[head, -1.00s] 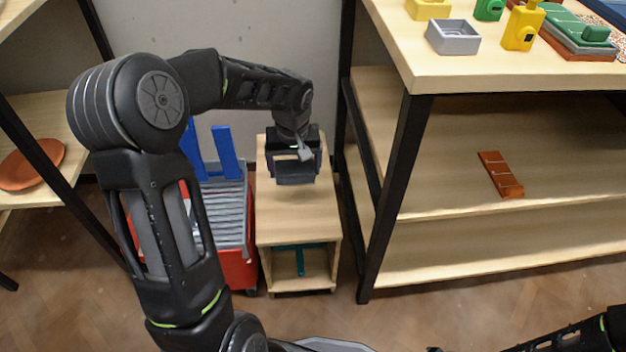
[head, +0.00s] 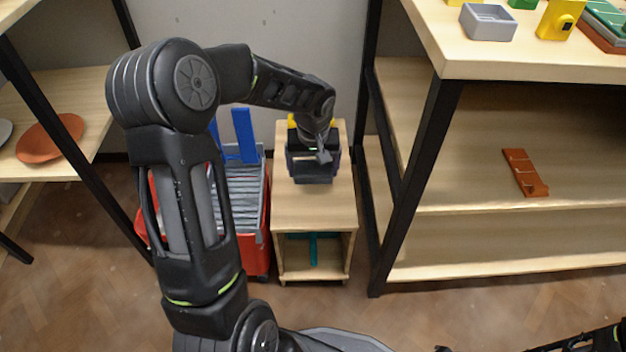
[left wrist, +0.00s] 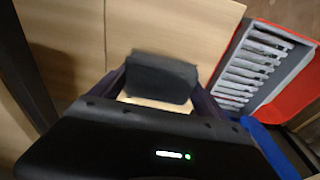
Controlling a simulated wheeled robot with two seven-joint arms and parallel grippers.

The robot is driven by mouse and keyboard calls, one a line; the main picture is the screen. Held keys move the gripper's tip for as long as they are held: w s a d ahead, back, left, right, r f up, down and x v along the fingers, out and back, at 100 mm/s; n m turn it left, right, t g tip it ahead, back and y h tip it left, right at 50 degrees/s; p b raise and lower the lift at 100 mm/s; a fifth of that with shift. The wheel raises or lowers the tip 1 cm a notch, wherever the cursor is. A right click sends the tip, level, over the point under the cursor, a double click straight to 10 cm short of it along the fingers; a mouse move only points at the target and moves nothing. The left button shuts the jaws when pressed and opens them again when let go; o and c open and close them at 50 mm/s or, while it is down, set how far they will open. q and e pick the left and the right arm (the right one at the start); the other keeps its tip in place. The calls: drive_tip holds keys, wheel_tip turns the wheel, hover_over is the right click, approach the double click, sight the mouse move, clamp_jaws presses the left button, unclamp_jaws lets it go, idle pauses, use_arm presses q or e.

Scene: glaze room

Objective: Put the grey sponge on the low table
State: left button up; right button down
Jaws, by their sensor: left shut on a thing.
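The low table (head: 313,212) is a small pale wooden stand with an open lower shelf, in the middle of the head view. My left gripper (head: 313,172) is over the rear half of its top. It is shut on the grey sponge, a dark grey block (left wrist: 160,78) between the fingers in the left wrist view. Pale wood shows beyond the sponge there. I cannot tell whether the sponge touches the tabletop. In the head view the gripper mostly hides the sponge. My right gripper is not in view; only part of that arm shows at the lower right.
A yellow thing (head: 292,120) shows partly behind the gripper. A red cart (head: 255,255) with grey slats and a blue upright part (head: 244,135) stands left of the low table. A black-framed shelf unit (head: 420,180) stands close on the right. The front half of the tabletop is clear.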

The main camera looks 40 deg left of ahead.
sight(313, 189)
use_arm(q)
wheel_tip(313, 189, down, 5)
drive_tip(key=shift+r+b, duration=0.1)
drive_tip(key=shift+b, duration=0.85)
drive_tip(key=shift+f, duration=0.25)
drive_tip(key=o, duration=1.3)
drive_tip(key=shift+r, duration=0.15)
drive_tip(key=shift+r, duration=0.25)
drive_tip(key=r+p, duration=0.1)
drive_tip(key=r, duration=0.3)
drive_tip(key=s+r+p, duration=0.1)
drive_tip(key=r+p, duration=0.1)
drive_tip(key=r, duration=0.1)
drive_tip(key=d+r+p, duration=0.1)
drive_tip(key=r, duration=0.3)
drive_tip(key=shift+s+r, duration=0.25)
drive_tip(key=shift+r, duration=0.05)
